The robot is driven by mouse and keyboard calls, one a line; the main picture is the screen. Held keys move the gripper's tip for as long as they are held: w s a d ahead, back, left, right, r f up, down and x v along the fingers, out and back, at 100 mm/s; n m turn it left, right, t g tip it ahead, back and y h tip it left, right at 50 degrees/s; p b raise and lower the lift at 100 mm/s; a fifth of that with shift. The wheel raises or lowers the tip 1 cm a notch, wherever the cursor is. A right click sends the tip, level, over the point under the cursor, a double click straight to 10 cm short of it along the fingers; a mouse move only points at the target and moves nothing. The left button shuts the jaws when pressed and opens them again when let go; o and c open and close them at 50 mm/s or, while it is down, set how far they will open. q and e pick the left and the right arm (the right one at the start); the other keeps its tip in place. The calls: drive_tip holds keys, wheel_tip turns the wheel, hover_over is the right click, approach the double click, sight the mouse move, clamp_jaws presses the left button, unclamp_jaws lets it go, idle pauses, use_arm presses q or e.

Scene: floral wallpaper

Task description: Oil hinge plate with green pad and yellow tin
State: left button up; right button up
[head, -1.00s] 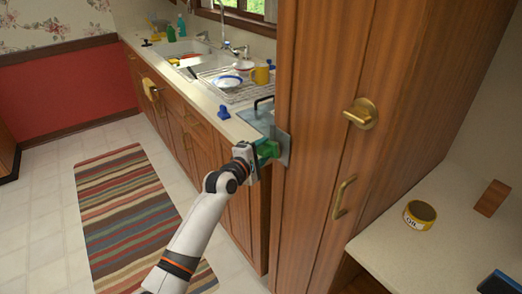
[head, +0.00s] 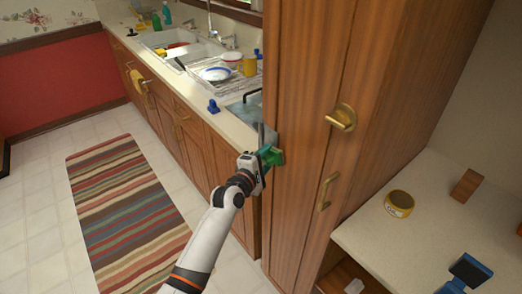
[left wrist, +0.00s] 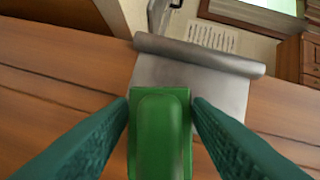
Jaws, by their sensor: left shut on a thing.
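In the left wrist view the pad (left wrist: 160,130) sits between the two teal fingers. The grey metal hinge plate (left wrist: 190,78), with a rolled barrel along its far edge, lies beyond and partly behind the pad. I cannot tell whether they touch. In the head view only a narrow strip of the plate (head: 267,133) shows. The yellow tin (head: 399,203), with a dark top, stands on the pale counter at right. My right gripper is not in view.
The tall cabinet (head: 310,130) with brass knob and handle stands between the pad and the tin. A brown block (head: 467,185) and a blue object (head: 467,270) are near the tin. The sink counter (head: 232,128) holds dishes. A striped rug (head: 125,205) lies on the floor.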

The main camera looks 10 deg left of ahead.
sight(272, 141)
use_arm(q)
drive_tip(key=shift+r+p, duration=0.95)
drive_tip(key=shift+r, duration=0.05)
drive_tip(key=shift+w+a+f+b, duration=0.1)
drive_tip(key=shift+w+a+b, duration=0.1)
drive_tip(key=shift+b, duration=0.1)
drive_tip(key=shift+w+a+f+b, duration=0.1)
drive_tip(key=shift+w+a+b, duration=0.55)
drive_tip(key=shift+a, duration=0.25)
drive_tip(key=shift+w+a, duration=0.3)
drive_tip(key=shift+a, duration=0.05)
wheel_tip(272, 141, up, 2)
drive_tip(key=p, duration=0.3)
drive_tip(key=shift+w, duration=0.1)
drive_tip(key=shift+s+d, duration=0.2)
drive_tip(key=shift+s+d+p, duration=0.45)
drive_tip(key=shift+d+p, duration=0.15)
drive_tip(key=shift+p, duration=0.2)
drive_tip(key=shift+s+d+p, duration=0.45)
drive_tip(key=shift+s+d, duration=0.05)
drive_tip(key=shift+d, duration=0.05)
drive_tip(key=shift+s+d, duration=0.15)
drive_tip(key=shift+d, duration=0.05)
